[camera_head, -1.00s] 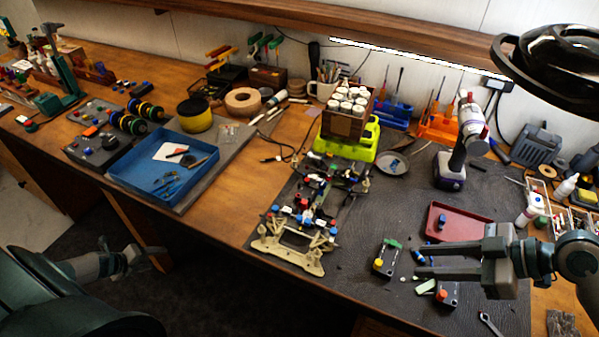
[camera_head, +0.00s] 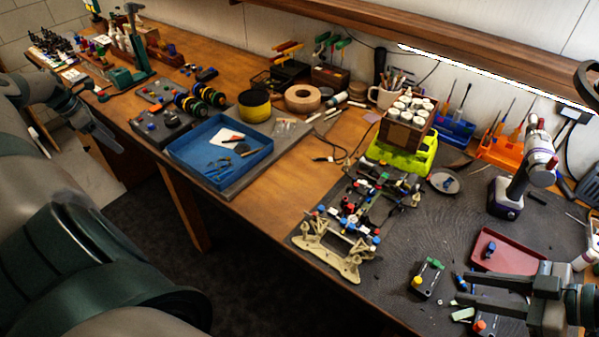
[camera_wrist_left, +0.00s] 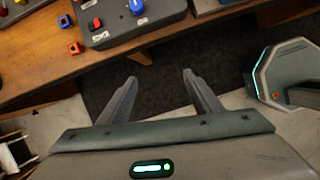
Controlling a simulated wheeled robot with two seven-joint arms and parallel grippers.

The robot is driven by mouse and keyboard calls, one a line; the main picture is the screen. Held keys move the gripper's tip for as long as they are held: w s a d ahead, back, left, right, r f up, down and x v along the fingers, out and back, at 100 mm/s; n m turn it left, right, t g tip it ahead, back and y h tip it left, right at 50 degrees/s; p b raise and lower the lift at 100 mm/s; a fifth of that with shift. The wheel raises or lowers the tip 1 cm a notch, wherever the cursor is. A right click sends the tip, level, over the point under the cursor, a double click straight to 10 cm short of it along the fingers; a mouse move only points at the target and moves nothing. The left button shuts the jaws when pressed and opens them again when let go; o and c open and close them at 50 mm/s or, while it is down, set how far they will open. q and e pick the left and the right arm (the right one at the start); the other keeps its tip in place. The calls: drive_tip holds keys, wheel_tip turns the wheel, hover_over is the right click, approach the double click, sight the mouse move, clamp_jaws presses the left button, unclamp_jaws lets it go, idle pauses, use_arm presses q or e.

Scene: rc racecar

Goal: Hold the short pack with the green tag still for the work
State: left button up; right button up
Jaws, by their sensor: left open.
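A short dark pack with a green tag (camera_head: 434,264) and a yellow knob lies on the dark mat at the lower right of the head view. My right gripper (camera_head: 464,289) is just right of it, fingers apart and pointing at it, with no visible contact. A second dark pack with a red knob (camera_head: 480,325) is partly hidden below that gripper. My left gripper (camera_head: 100,132) is far away at the bench's left front edge. In the left wrist view, its fingers (camera_wrist_left: 158,85) are spread and empty above the dark floor.
A beige-framed car chassis (camera_head: 335,250) stands left of the pack. A red tray (camera_head: 510,250) is behind my right gripper. A blue tray (camera_head: 220,155) and a grey control box (camera_wrist_left: 125,20) lie on the bench near my left gripper. The front bench edge between the arms is clear.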

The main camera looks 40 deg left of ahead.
use_arm(q)
drive_tip(key=w+d+r+m+t+h, duration=0.15)
drive_tip(key=w+d+r, duration=0.25)
drive_tip(key=w+d, duration=0.65)
drive_tip(key=w+d+r+m+t+h, duration=0.1)
drive_tip(key=w+d+r+m+h, duration=0.2)
drive_tip(key=w+d, duration=0.75)
drive_tip(key=w+d+r+m+h, duration=0.15)
drive_tip(key=w+d+r, duration=0.25)
drive_tip(key=d, duration=0.4)
drive_tip(key=w+d+r+m, duration=0.2)
drive_tip(key=w+d+r, duration=0.2)
drive_tip(key=d, duration=0.3)
drive_tip(key=w+d+r+m+h, duration=0.1)
drive_tip(key=w+d+r, duration=0.3)
drive_tip(key=d, duration=0.4)
drive_tip(key=d+f+m+g, duration=0.3)
drive_tip(key=d+m, duration=0.3)
drive_tip(key=d, duration=0.9)
drive_tip(key=d+f+m+g, duration=0.35)
drive_tip(key=d+m, duration=0.25)
drive_tip(key=d, duration=0.8)
drive_tip(key=s+d+m+y, duration=0.4)
drive_tip(key=d+m, duration=0.2)
drive_tip(key=d, duration=0.4)
drive_tip(key=s+d+m+y, duration=0.3)
drive_tip(key=d+m, duration=0.4)
drive_tip(key=d, duration=0.4)
drive_tip(key=shift+s+y, duration=0.4)
drive_tip(key=shift+s, duration=0.1)
